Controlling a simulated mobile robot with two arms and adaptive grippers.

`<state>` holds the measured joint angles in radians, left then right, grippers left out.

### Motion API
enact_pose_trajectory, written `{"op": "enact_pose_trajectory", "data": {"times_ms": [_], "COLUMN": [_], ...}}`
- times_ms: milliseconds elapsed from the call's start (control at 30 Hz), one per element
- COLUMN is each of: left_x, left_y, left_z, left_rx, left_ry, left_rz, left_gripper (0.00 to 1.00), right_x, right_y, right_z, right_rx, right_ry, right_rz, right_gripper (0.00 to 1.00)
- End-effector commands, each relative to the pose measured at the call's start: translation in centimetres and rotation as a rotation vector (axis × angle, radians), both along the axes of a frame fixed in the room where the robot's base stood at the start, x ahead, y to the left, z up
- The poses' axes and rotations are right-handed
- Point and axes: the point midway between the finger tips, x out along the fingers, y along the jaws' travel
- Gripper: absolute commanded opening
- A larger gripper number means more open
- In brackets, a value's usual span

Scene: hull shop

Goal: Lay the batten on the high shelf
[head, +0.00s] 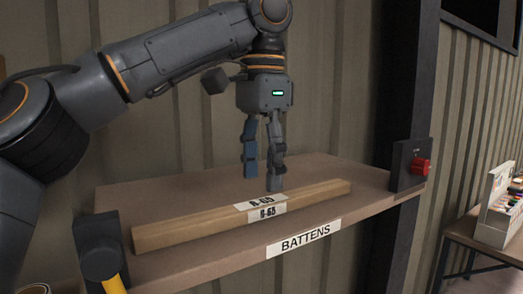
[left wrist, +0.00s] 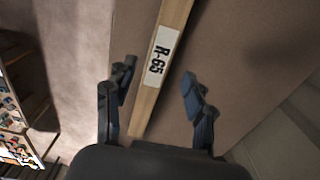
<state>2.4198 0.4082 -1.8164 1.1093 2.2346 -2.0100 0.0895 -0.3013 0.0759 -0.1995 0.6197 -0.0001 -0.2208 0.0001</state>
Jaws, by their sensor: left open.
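The batten (head: 185,226) is a long wooden bar with a white R-65 label. It lies flat on the brown shelf (head: 190,262), whose front edge has a BATTENS sign. My left gripper (head: 262,184) points down above the shelf, just behind the batten's label in the head view; it is open and empty. In the left wrist view the batten (left wrist: 174,20) runs up between the two spread fingers (left wrist: 160,92), closer to the left one. I cannot tell the exact height of the fingertips over the shelf. My right gripper is not in view.
A dark post with a red switch (head: 421,166) stands at the shelf's right end. A dark block with a yellow handle (head: 115,284) is at the front left corner. A corrugated wall (head: 335,90) backs the shelf. A table with a white bin (head: 495,207) is at the right.

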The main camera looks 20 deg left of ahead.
Motion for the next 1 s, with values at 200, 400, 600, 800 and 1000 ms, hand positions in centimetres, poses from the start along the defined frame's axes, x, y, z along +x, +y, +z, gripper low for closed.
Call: {"op": "enact_pose_trajectory", "data": {"times_ms": [200, 400, 600, 800, 1000], "left_x": [0.0, 0.0, 0.0, 0.0, 0.0], "left_y": [0.0, 0.0, 0.0, 0.0, 0.0], "left_z": [2.3, 3.2, 3.4, 3.3, 3.3], "left_rx": [0.002, 0.0, -0.002, -0.002, -0.002], "left_ry": [-0.001, -0.004, -0.004, -0.004, -0.004], "left_rz": [0.002, 0.001, 0.0, 0.0, 0.0], "left_gripper": [0.54, 0.54, 0.54, 0.54, 0.54], "right_x": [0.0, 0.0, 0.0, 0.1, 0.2], "right_y": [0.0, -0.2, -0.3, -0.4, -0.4], "right_z": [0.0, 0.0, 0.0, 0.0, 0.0], "right_rx": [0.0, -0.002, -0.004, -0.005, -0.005], "right_ry": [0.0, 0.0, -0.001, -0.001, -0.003], "right_rz": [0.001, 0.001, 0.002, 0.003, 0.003], "right_gripper": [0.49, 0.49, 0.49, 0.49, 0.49]}}
